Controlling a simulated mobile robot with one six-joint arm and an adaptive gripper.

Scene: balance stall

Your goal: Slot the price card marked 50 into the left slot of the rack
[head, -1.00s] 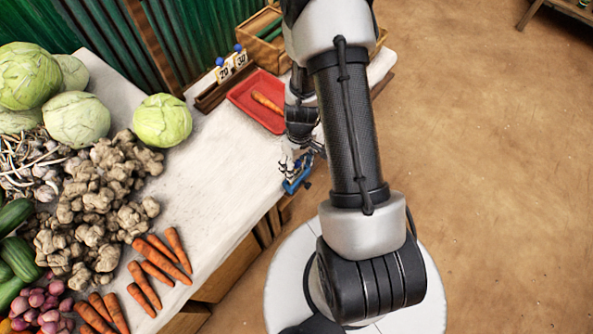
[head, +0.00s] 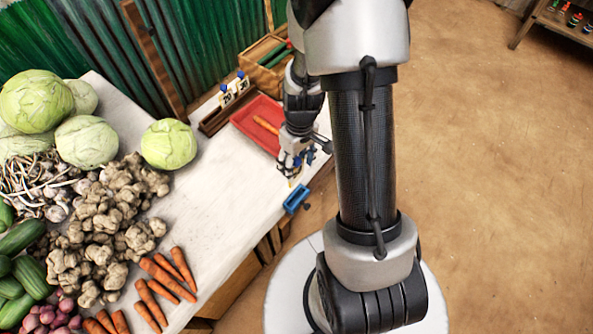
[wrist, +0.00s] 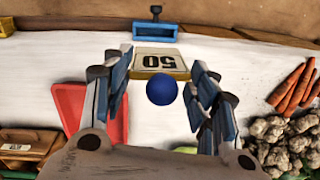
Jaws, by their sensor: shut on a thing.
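The price card marked 50 (wrist: 160,63) shows in the wrist view, its number upside down, with a blue ball knob (wrist: 162,92) nearer to me. My gripper (wrist: 166,95) is shut on this card, with a finger on each side of the knob. In the head view my gripper (head: 293,168) hangs above the table's front edge, and only a small pale part of the card shows below it. The dark wooden rack (head: 212,124) stands at the back of the table, left of the red tray. Its slots are too small to make out.
A blue holder (head: 296,198) sits at the table's front edge, just below my gripper. The red tray (head: 243,122) holds a carrot. Two cards with blue knobs (head: 233,89) stand at the rack. A wooden crate (head: 262,72) is behind. Vegetables fill the left; the middle table is bare.

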